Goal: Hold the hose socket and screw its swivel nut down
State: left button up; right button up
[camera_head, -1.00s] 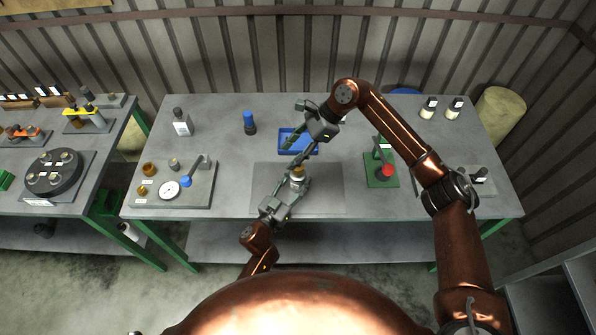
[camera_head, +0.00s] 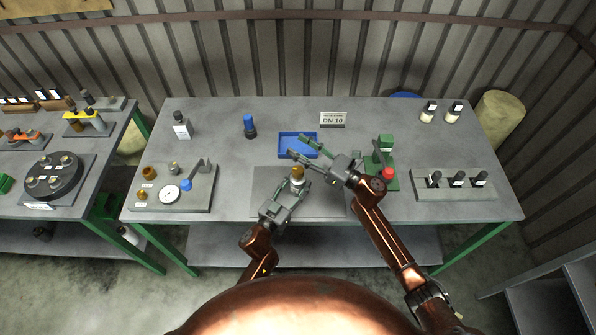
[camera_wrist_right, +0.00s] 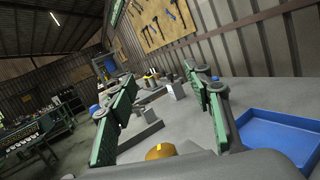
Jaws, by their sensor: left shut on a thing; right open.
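The hose socket (camera_head: 296,184) is a pale grey part standing on the grey mat, with its brass swivel nut (camera_head: 297,171) on top. My left gripper (camera_head: 295,187) is shut on the socket from the front, below the nut. My right gripper (camera_head: 298,147) is open, reaching in from the right with its fingers pointing left, just behind the nut in the head view. In the right wrist view the brass nut (camera_wrist_right: 160,151) shows low between the spread green finger pads, nearer the palm than the tips, and is partly cut off by the gripper body. Contact cannot be told.
A blue tray (camera_head: 283,153) lies behind the nut, partly under my right fingers. A green stand with a red knob (camera_head: 388,172) is to the right. A gauge plate (camera_head: 200,198) is at the left. A DN 10 sign (camera_head: 333,119) stands at the back. The mat's left part is bare.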

aim_at(298, 172)
jog(key=s+d+f+n+g, duration=0.35)
jog(key=s+d+f, duration=0.25)
jog(key=f, duration=0.3)
jog(key=shift+h, duration=0.4)
jog(key=x, duration=0.7)
jog(key=shift+a+r, duration=0.1)
jog(key=shift+a, duration=0.1)
jog(key=c, duration=1.2)
